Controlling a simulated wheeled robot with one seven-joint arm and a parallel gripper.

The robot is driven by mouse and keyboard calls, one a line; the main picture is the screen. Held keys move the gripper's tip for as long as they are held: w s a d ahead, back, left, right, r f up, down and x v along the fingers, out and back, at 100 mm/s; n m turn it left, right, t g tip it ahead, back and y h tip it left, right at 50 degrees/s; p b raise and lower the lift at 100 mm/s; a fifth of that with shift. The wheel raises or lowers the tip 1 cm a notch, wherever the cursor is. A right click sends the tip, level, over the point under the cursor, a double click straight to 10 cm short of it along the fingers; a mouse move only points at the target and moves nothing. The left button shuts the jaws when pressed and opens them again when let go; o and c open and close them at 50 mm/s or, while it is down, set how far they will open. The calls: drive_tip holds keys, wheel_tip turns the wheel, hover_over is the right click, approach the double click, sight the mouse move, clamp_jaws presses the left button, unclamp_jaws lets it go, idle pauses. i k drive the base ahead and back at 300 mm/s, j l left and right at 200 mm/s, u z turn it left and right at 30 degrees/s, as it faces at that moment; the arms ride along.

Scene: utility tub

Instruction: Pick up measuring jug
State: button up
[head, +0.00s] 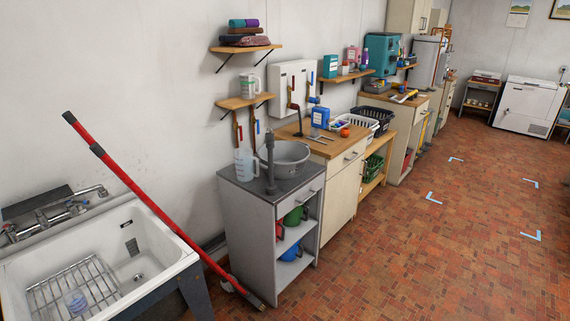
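A clear, pale measuring jug (246,164) with a handle stands upright on the grey top of a small cabinet (233,183), close to the wall. A second whitish jug-like container with a handle (249,85) stands on the small wooden wall shelf above. I cannot tell from the picture which of the two the task means.
A grey basin (286,157) and a dark upright post-like object (270,165) stand beside the lower jug. A long red pole (150,212) leans across the sink's (165,238) right side, its foot by the cabinet. The tiled floor (400,250) to the right is clear.

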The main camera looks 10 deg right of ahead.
sight(244, 159)
drive_tip(key=i+u, duration=0.45)
drive_tip(key=i+l+u, duration=0.15)
drive_tip(key=i+u, duration=0.3)
drive_tip(key=i+l+u, duration=0.25)
drive_tip(key=i+u, duration=0.25)
drive_tip(key=i+l+u, duration=0.2)
drive_tip(key=l+u, duration=0.25)
drive_tip(key=i+l+u, duration=0.25)
drive_tip(key=l+u, duration=0.2)
